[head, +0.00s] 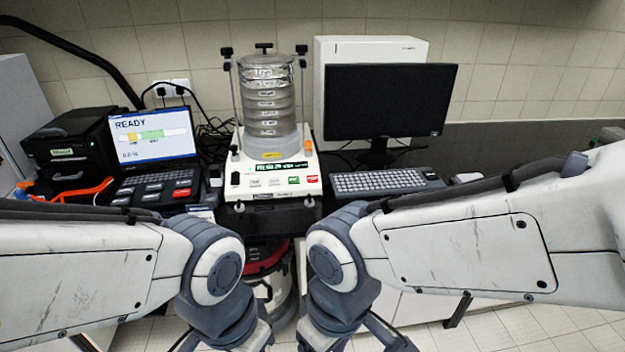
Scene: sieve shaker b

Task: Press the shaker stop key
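My two arms come in from the left and right and bend downward in front of the bench, below the panel.
A laptop (152,135) showing READY and a dark keypad with red and grey keys (155,190) stand left of the shaker. A black monitor (390,100) and keyboard (380,181) stand to its right. A round red-and-grey container (270,262) sits below, between my arms.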

